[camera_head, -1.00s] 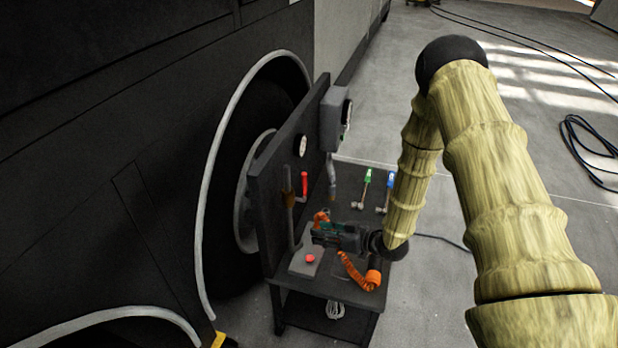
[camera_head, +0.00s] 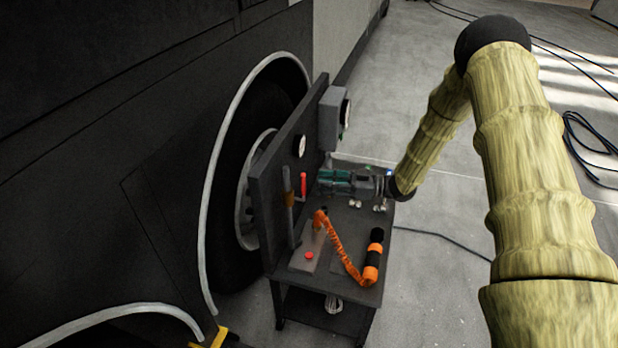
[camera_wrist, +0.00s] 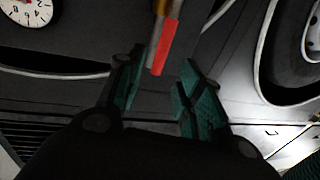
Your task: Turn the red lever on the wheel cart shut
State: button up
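The red lever (camera_head: 303,185) is on the upright dark panel of the wheel cart (camera_head: 330,285), its red handle pointing down. In the wrist view the red lever (camera_wrist: 164,48) hangs from above, between the two fingers in the picture. My gripper (camera_head: 320,182) reaches in from the right over the cart, its green fingers close to the lever. In the wrist view my gripper (camera_wrist: 160,75) is open, with a clear gap between the fingers. I cannot tell whether the lever is within their reach in depth.
An orange coiled hose (camera_head: 338,240) and a grey box with a red button (camera_head: 309,255) are on the cart top. A white gauge (camera_head: 301,146) and a grey box (camera_head: 330,118) are on the panel. Small valves (camera_head: 380,207) are partly hidden by my gripper. A large wheel stands behind.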

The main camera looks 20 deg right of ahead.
aim_at(304, 192)
jog(key=p+x, duration=0.1)
jog(key=x, duration=0.5)
jog(key=shift+w+a, duration=0.15)
jog(key=shift+a, duration=0.25)
